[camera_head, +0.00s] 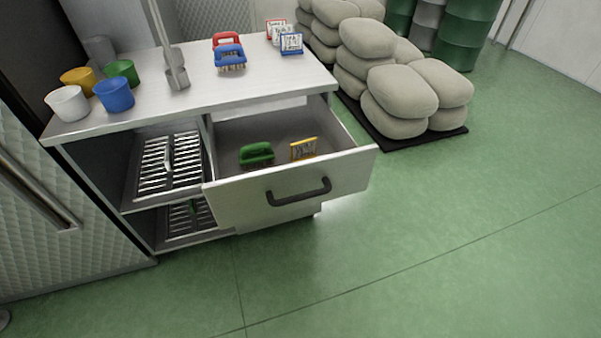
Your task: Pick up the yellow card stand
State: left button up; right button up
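The yellow card stand (303,149) stands inside the open drawer (340,166) of the metal workbench, towards the drawer's right side. It is a small yellow-edged stand with a pale printed card. A green brush (257,153) lies to its left in the same drawer, apart from it. The drawer is pulled out, with a dark handle (299,193) on its front. Neither of my grippers shows in the head view.
The bench top (190,103) bears several cups, such as a blue cup (114,95), a blue brush (229,56), a red brush, and card stands including a blue one (291,44). Sacks (399,100) are piled on a dark pallet at right. Green floor (430,230) in front is clear.

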aim_at(306, 149)
jog(key=i+l, duration=0.1)
jog(key=l, duration=0.25)
jog(key=i+l, duration=0.1)
jog(key=l, duration=0.25)
jog(key=i+l, duration=0.15)
jog(key=l, duration=0.15)
jog(key=i+l, duration=0.1)
jog(key=l, duration=0.25)
jog(key=i+l, duration=0.1)
jog(key=l, duration=0.25)
